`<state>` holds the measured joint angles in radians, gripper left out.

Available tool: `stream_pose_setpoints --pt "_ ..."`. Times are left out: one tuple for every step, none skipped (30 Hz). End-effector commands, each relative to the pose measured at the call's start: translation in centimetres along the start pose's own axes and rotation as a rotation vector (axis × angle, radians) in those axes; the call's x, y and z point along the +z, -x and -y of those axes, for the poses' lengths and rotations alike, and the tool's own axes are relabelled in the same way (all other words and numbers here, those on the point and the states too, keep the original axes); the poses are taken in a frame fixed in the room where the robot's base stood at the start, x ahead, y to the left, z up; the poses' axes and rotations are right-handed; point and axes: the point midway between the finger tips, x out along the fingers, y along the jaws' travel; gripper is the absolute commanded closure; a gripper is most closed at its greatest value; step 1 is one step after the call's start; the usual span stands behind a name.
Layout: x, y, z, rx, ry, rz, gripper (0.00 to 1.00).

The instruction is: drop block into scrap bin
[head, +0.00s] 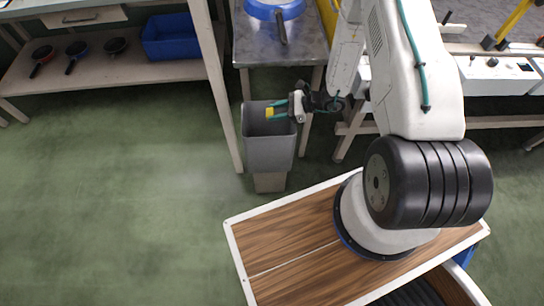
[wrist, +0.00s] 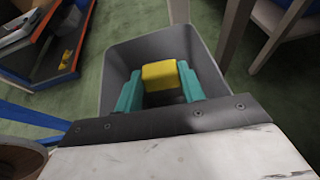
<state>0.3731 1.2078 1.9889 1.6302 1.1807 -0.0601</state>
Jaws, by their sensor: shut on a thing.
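A small yellow block (head: 270,113) is held between the teal fingers of my gripper (head: 276,108), at the left end of my arm in the head view. In the wrist view, the block (wrist: 161,76) sits between the two teal fingertips of my gripper (wrist: 160,86). In the wrist view the bin (wrist: 118,62) surrounds the block in the picture, so the block is over the opening. The exact height above the rim is hard to tell.
A metal table (head: 262,50) with a blue pan (head: 274,10) stands just behind the bin. A wooden shelf (head: 125,72) at the back left holds several pans and a blue crate (head: 168,37). Green floor to the left of the bin is clear.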

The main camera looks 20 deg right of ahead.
Motion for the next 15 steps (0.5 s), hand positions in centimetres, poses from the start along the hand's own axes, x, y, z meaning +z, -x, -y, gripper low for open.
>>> stream_pose_setpoints --pt "0.01 -0.02 -0.01 0.0 0.0 0.0 0.89" --pt "0.02 -0.01 -0.01 0.0 0.0 0.0 0.89" --pt "0.02 -0.01 -0.01 0.0 0.0 0.0 0.89" --pt "0.02 -0.01 -0.01 0.0 0.0 0.0 0.55" --pt "0.02 -0.01 -0.01 0.0 0.0 0.0 0.47" --pt "0.02 0.0 -0.01 0.0 0.0 0.0 0.36" --pt "0.02 0.0 -0.01 0.0 0.0 0.0 0.35" --pt "0.02 0.0 -0.01 0.0 0.0 0.0 0.35" --pt "0.02 0.01 -0.01 0.0 0.0 0.0 0.35" --pt "0.02 0.01 -0.01 0.0 0.0 0.0 0.35" --pt "0.02 0.01 -0.01 0.0 0.0 0.0 0.35" --pt "0.02 0.01 -0.01 0.0 -0.001 0.0 0.35" --pt "0.02 0.01 -0.01 0.0 -0.001 0.0 0.35" --pt "0.04 0.02 -0.01 0.0 0.0 0.0 0.35" --pt "0.11 0.05 0.0 0.0 0.0 0.0 0.35"
